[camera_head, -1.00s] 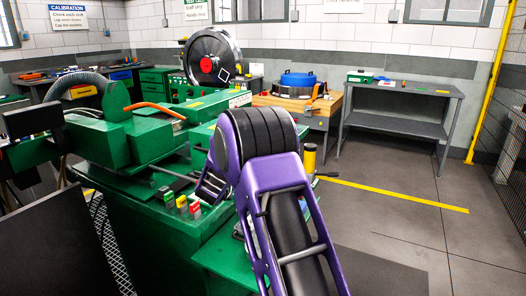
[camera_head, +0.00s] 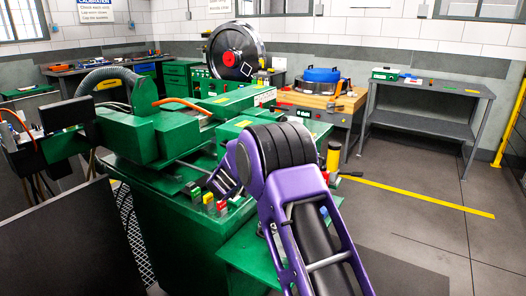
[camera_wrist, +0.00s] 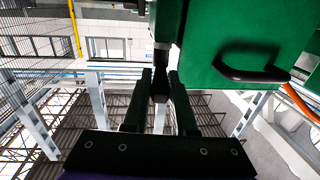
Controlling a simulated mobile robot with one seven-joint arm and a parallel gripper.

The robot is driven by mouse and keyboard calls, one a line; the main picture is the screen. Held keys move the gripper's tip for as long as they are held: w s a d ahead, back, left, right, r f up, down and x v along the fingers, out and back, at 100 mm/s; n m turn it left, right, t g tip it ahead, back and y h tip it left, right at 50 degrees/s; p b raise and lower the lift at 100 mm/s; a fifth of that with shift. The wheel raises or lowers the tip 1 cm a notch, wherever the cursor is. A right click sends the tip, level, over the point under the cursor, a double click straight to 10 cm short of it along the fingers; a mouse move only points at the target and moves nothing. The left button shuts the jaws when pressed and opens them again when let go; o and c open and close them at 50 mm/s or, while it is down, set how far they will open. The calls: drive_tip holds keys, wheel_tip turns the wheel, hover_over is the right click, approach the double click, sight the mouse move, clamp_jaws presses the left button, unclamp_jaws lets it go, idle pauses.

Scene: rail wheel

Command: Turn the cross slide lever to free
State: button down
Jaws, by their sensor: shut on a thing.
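In the wrist view my gripper (camera_wrist: 161,98) is shut on a dark lever (camera_wrist: 160,86), which comes down from the green machine between the two fingers. I take it to be the cross slide lever; no lever label is readable. In the head view the green lathe-like machine (camera_head: 160,225) fills the left and middle, and my purple arm reaches over it. My fingertips and the held lever are hidden there behind my arm and the machine.
A black curved handle (camera_wrist: 250,72) sits on the green housing beside my gripper. Small coloured blocks (camera_head: 208,197) lie on the machine. A yellow cylinder (camera_head: 334,156) stands right of my arm. A large dark wheel (camera_head: 238,52) and a grey bench (camera_head: 430,95) are behind. Floor at right is clear.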

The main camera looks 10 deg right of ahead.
drive_tip(key=shift+a, duration=0.1)
drive_tip(key=c, duration=0.7)
unclamp_jaws()
drive_tip(key=v, duration=1.7)
drive_tip(key=shift+s+a, duration=0.1)
drive_tip(key=shift+s, duration=0.1)
